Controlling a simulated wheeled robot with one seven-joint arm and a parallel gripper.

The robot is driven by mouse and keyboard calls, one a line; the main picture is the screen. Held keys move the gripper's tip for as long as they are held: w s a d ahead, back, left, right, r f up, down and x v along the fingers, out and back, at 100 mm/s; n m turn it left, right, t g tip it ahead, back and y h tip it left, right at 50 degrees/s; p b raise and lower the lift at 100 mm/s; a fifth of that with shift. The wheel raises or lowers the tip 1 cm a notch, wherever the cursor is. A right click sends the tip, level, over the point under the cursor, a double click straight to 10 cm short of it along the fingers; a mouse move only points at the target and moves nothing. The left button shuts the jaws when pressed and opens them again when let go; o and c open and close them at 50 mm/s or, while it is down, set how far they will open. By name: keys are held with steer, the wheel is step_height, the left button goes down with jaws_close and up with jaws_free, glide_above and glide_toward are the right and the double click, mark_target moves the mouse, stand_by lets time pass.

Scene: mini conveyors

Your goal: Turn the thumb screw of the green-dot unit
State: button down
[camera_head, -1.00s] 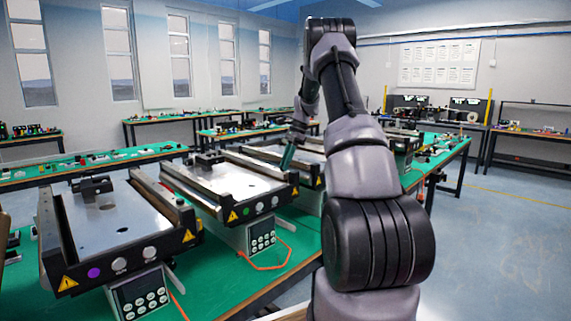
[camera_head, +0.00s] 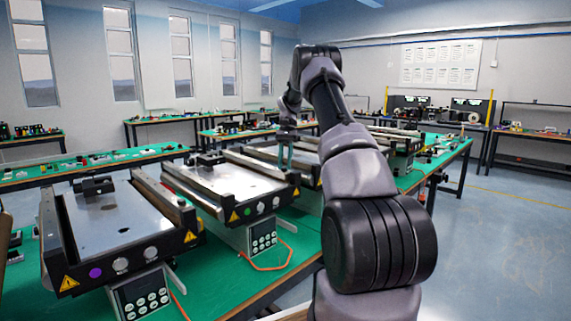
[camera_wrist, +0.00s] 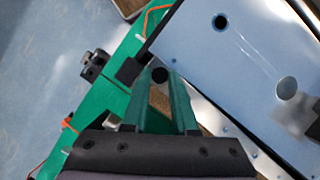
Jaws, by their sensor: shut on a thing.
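My gripper (camera_head: 284,158) reaches down over the conveyors, beyond the front end of the middle unit; its green fingers also show in the wrist view (camera_wrist: 161,82). They are shut on a small dark round knob (camera_wrist: 160,74), which looks like the thumb screw, beside a pale plate (camera_wrist: 220,60). The knob is hidden from the head view. The middle unit (camera_head: 225,180) has a dot that looks green (camera_head: 248,211) on its front panel. Which unit the held knob belongs to is hard to tell from the head view.
A unit with a purple dot (camera_head: 96,272) stands at the front left. A keypad box (camera_head: 263,237) with an orange cable sits below the middle unit. A dark block (camera_wrist: 95,65) lies near the left side of the wrist view. Blue floor lies open to the right.

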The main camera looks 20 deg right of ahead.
steer(key=n, duration=0.2)
steer(key=n+h, duration=0.1)
steer(key=n, duration=0.1)
steer(key=n+h, duration=0.1)
steer(key=n, duration=0.1)
steer(key=shift+w+a+n+g, duration=0.1)
steer(key=shift+a+n+g, duration=0.2)
steer(key=shift+g, duration=0.1)
steer(key=n+h, duration=0.2)
steer(key=n, duration=0.3)
steer(key=shift+a, duration=0.2)
steer(key=c, duration=0.7)
jaws_free()
steer(key=v, duration=1)
steer(key=shift+a+r, duration=0.3)
steer(key=shift+r, duration=0.1)
steer(key=shift+r, duration=0.1)
